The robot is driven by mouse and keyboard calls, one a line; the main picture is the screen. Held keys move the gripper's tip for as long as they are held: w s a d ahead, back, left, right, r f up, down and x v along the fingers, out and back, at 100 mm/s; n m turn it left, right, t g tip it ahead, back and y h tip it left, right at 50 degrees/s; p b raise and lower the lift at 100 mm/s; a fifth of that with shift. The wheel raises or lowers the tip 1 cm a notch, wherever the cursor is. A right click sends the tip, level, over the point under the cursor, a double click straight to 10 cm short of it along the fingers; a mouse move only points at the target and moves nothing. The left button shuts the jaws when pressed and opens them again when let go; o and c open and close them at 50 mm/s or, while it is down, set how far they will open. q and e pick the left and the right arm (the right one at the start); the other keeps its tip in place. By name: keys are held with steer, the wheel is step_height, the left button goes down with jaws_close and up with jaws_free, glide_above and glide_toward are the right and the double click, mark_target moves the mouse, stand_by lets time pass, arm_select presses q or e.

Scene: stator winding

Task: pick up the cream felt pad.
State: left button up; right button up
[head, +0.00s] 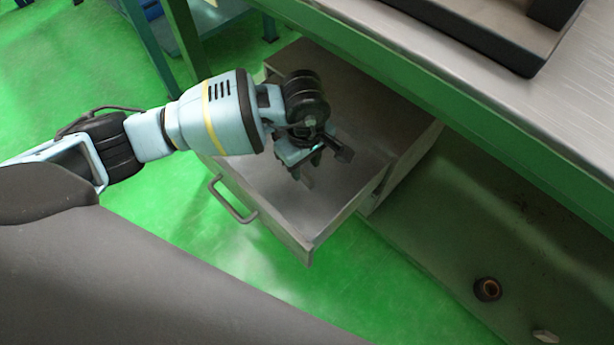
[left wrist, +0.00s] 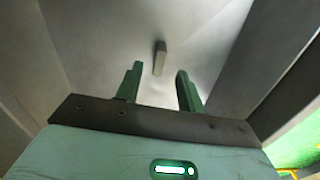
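A small pale grey-beige block, likely the cream felt pad (left wrist: 159,58), is on the drawer floor in the left wrist view. It shows just beyond and between the two green fingertips. My left gripper (left wrist: 158,84) is open, with nothing between its fingers. In the head view my left gripper (head: 306,166) points down inside the open drawer (head: 283,239). A small beige shape shows by its fingertips there, but I cannot tell whether it is the pad. My right gripper is out of view.
The drawer walls stand around the left gripper, and its handle (head: 231,201) faces the lower left. The green-edged workbench (head: 420,95) overhangs behind the drawer. A dark round ring (head: 487,289) and a small pale piece (head: 545,336) lie at the lower right.

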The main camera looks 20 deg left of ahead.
mark_target(306, 174)
arm_select(q)
step_height(306, 174, down, 5)
steer(key=shift+d+r+b, duration=0.1)
steer(key=shift+r+b, duration=0.05)
steer(key=shift+b, duration=0.7)
steer(key=shift+c, duration=0.2)
jaws_close()
